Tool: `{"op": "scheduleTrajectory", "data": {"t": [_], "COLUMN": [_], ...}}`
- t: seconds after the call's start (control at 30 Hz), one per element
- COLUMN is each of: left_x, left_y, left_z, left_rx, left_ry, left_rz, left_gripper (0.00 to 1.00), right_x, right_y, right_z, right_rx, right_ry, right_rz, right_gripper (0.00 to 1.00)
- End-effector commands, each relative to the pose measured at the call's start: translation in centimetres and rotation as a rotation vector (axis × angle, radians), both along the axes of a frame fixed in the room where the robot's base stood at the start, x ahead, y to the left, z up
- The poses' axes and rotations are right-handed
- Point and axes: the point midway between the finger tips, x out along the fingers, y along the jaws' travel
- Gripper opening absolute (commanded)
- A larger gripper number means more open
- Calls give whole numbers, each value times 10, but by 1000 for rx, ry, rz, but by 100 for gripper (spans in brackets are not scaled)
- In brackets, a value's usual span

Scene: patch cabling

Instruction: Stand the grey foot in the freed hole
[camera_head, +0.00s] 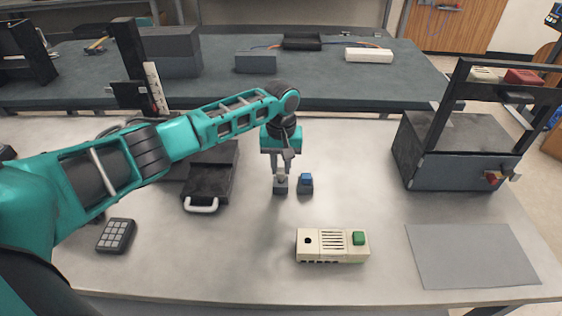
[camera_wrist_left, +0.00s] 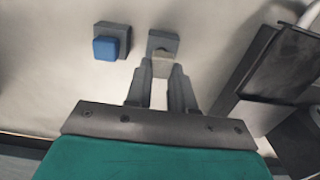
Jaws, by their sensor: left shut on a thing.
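The grey foot (camera_head: 280,188) is a small grey block at mid-table, under my left gripper (camera_head: 281,176). In the left wrist view the foot (camera_wrist_left: 163,39) shows a square grey base with a paler part between the fingertips. My left gripper is shut on it, pointing down; whether the foot touches the table I cannot tell. The cream block (camera_head: 332,245) lies nearer the front and to the right. My right gripper is not in view.
A blue-topped grey block (camera_head: 305,183) stands close to the right of the foot. A black case with a pale handle (camera_head: 208,185) lies to the left, a dark keypad (camera_head: 116,236) at front left. A grey mat (camera_head: 472,255) and a large dark box (camera_head: 458,150) are at right.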

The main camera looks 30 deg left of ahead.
Motion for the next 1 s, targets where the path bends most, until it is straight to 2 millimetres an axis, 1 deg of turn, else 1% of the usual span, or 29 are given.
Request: {"op": "scheduleTrajectory", "data": {"t": [0.63, 0.67, 0.93, 0.97, 1.0], "left_x": [0, 0, 0, 0, 0], "left_y": [0, 0, 0, 0, 0], "left_z": [-17, -17, -16, -16, -16], "left_rx": [0, 0, 1, 0, 0], "left_ry": [1, 1, 0, 0, 0], "left_rz": [1, 1, 1, 1, 1], "left_gripper": [0, 25, 51, 53, 53], "right_x": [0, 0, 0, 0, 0], "right_y": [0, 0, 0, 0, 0], "right_z": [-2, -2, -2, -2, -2], "right_rx": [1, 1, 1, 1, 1], "right_ry": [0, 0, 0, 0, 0], "right_rz": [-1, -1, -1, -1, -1], "right_gripper": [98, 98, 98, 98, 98]}}
